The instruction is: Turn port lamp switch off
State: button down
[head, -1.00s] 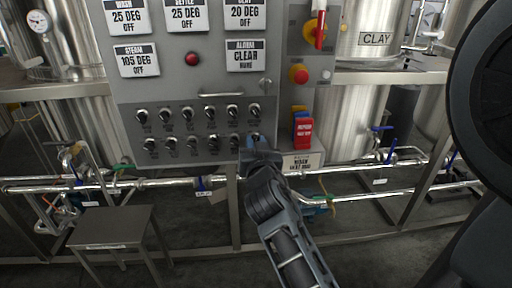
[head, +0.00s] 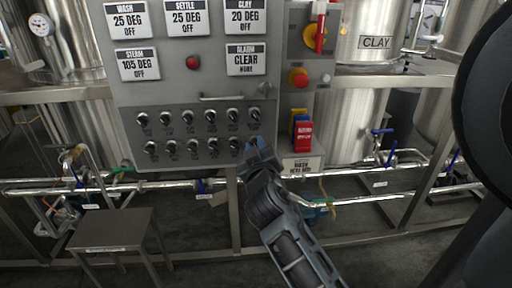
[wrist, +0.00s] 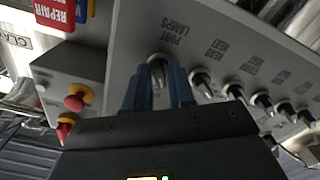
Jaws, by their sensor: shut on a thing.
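The port lamp switch (wrist: 158,68) is a small grey knob under the label "PORT LAMPS" in the wrist view. My gripper (wrist: 160,88) has its two blue fingers on either side of this knob, shut on it. In the head view my gripper (head: 256,146) reaches the right end of the lower switch row on the grey control panel (head: 190,92) and hides that switch. Whether the knob points to on or off cannot be told.
Other switches (wrist: 202,82) stand close beside it in the row. A red and blue tag (head: 302,132) hangs right of the panel, below a red button (head: 298,77). A metal stool (head: 112,230) stands at lower left. Steel pipes run below the panel.

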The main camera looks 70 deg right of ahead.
dwell(0.4)
jog(key=c, duration=1.2)
grip_release()
jog(key=b+v, duration=0.2)
jog(key=v, duration=0.6)
